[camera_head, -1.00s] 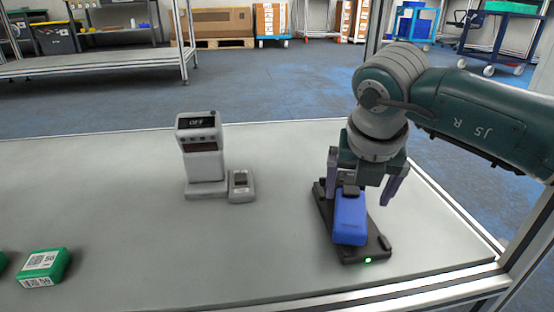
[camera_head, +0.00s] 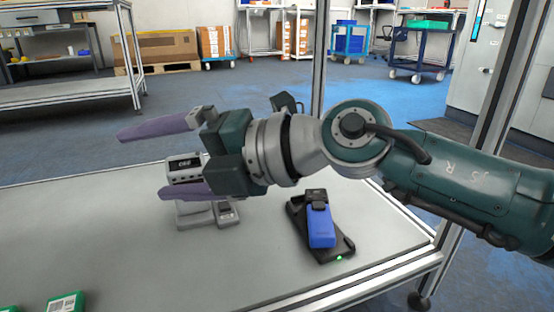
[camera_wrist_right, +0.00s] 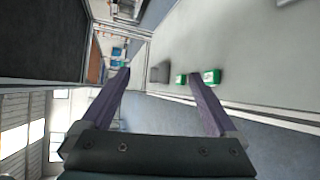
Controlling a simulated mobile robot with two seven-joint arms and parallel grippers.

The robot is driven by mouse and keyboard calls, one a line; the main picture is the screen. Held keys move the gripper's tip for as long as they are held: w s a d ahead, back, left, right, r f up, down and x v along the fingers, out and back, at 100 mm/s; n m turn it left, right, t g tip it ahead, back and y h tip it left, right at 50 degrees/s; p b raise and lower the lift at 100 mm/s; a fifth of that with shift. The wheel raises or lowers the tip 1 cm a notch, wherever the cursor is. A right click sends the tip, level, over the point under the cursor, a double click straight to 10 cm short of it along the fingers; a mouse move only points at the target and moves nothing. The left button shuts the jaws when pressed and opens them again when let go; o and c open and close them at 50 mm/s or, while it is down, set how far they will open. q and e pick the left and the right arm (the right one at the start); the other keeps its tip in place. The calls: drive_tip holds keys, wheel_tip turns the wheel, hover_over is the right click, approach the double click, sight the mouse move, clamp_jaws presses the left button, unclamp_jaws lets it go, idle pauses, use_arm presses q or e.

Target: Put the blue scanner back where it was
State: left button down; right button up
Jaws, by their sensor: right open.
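The blue scanner (camera_head: 320,222) lies in its black cradle (camera_head: 348,247) on the right part of the table in the head view. A small green light shows on the cradle's front edge. My right gripper (camera_head: 160,160) is open and empty, raised above the table to the left of the scanner and apart from it. Its fingers point left, in front of the grey display device. In the right wrist view the open fingers (camera_wrist_right: 160,85) have nothing between them in their grip. My left gripper is not in view.
A grey device with a display (camera_head: 185,163) stands on the table (camera_head: 270,275), partly hidden behind my right gripper. Green boxes with labels (camera_head: 66,302) are at the lower left; two also show in the right wrist view (camera_wrist_right: 211,76). The table's front middle is clear.

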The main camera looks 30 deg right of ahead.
drive_tip(key=s+d+r+m+t+h, duration=0.1)
drive_tip(key=d+r+m+t+h, duration=0.35)
drive_tip(key=r+m+t, duration=0.55)
drive_tip(key=s+d+f+m+g+h, duration=0.5)
drive_tip(key=d+f+m+h, duration=0.4)
drive_tip(key=m, duration=0.4)
drive_tip(key=s+d+f+m+g, duration=0.2)
drive_tip(key=s+f+m+g, duration=0.2)
drive_tip(key=s+f+g, duration=0.5)
drive_tip(key=s+a+f+g+y, duration=0.1)
drive_tip(key=s+a+f, duration=0.1)
drive_tip(key=s, duration=0.4)
drive_tip(key=s+a+f+g+y, duration=0.2)
drive_tip(key=s+a, duration=0.1)
drive_tip(key=s, duration=0.3)
drive_tip(key=shift+g, duration=0.3)
